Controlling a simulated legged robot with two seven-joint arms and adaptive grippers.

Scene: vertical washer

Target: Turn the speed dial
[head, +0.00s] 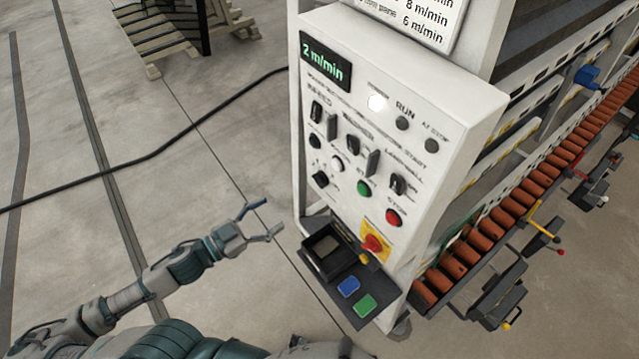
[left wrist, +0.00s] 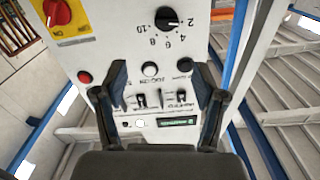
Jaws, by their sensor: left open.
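The speed dial is a black round knob (head: 321,178) at the lower left of the white control panel (head: 450,110). In the left wrist view, where the panel appears upside down, the dial (left wrist: 167,18) shows at the top beside a printed scale from 2 to 10. The green display (head: 325,64) reads 2 m/min. My left gripper (head: 268,219) is open and empty, left of and below the dial in the head view and apart from the panel. In the left wrist view its two fingers (left wrist: 161,82) point towards the panel. My right gripper is not in view.
Switches and buttons surround the dial, including a green button (head: 364,188), a red button (head: 393,217) and a red rotary switch on yellow (head: 373,244). A shelf with a black tray (head: 335,265) juts out below. A black cable (head: 150,155) crosses the open floor.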

